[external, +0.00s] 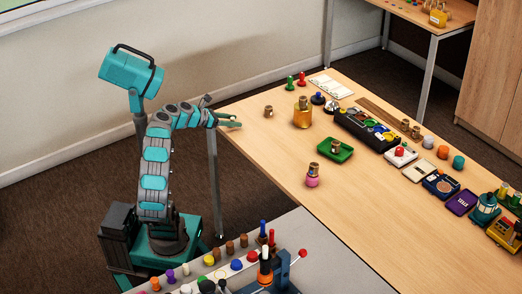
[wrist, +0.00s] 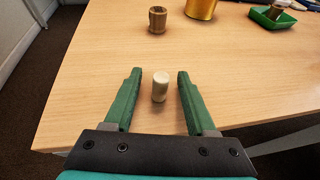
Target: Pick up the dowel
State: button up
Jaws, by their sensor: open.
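A brown cylinder (wrist: 157,20) stands beyond the dowel, and it also shows in the external view (external: 268,111). A gold container (external: 302,115) and a green tray (external: 345,155) are farther right. Bare table (external: 262,150) lies around my gripper.

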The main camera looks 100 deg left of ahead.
jog(key=shift+c, duration=0.2)
grip_shut()
dwell(0.4)
